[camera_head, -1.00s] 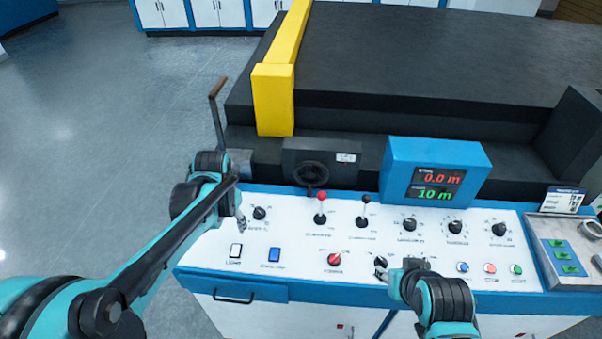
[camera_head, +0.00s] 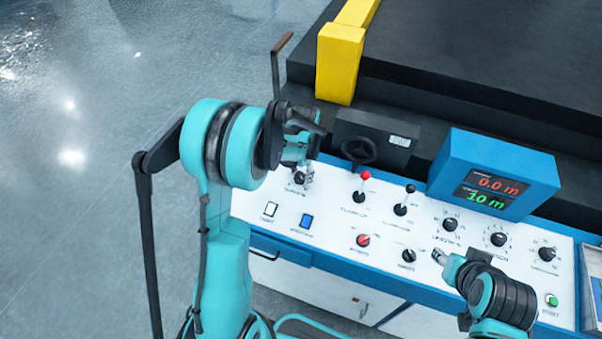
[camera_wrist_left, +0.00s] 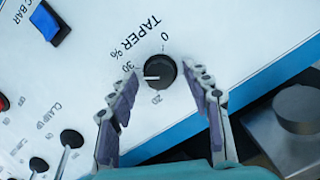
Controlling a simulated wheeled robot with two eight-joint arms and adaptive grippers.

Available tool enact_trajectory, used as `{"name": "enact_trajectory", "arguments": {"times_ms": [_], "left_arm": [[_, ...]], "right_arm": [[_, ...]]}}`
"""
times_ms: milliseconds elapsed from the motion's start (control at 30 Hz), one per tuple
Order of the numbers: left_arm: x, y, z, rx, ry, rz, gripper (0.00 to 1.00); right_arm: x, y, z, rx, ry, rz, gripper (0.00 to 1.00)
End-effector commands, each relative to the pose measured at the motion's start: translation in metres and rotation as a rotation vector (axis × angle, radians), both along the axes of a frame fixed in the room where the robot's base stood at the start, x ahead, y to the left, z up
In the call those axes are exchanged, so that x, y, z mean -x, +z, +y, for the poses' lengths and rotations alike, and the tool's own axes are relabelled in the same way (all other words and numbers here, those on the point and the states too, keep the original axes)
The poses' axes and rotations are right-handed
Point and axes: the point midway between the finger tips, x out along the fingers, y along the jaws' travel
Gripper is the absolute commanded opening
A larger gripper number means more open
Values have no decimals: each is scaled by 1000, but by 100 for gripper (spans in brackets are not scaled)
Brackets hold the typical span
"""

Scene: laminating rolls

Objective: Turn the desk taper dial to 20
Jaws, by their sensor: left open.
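The taper dial (camera_wrist_left: 166,68) is a black round knob with a white pointer line, on a white panel printed "TAPER %". In the left wrist view its pointer lies toward the left, between the 30 and 20 marks and nearer 30. My left gripper (camera_wrist_left: 164,84) is open, with one finger on each side of the knob; I cannot tell whether they touch it. In the head view the dial (camera_head: 298,179) is at the panel's left end, partly hidden by my left gripper (camera_head: 306,174). My right gripper (camera_head: 440,257) is over the lower right of the panel; its jaws are unclear.
Red-topped (camera_head: 363,188) and black-topped (camera_head: 405,199) levers stand right of the dial. A black handwheel (camera_head: 358,151) sits behind. A blue display (camera_head: 493,176) reads 0.0 m and 10 m. A blue switch (camera_head: 306,221) is in front of the dial.

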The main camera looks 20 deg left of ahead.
Motion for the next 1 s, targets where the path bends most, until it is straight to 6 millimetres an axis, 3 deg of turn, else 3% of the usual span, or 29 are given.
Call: {"name": "enact_trajectory", "arguments": {"times_ms": [233, 433, 767, 1000], "left_arm": [[0, -1, 0, 0, 0, 0, 49], [0, -1, 0, 0, 0, 0, 0], [0, -1, 0, 3, 24, -1, 0], [0, -2, 1, 24, 138, -1, 0]], "right_arm": [[0, 0, 0, 0, 0, 0, 40], [0, 0, 0, 0, 0, 0, 40], [0, -1, 0, 0, 0, 0, 40], [0, -7, 0, 0, 0, 0, 40]]}}
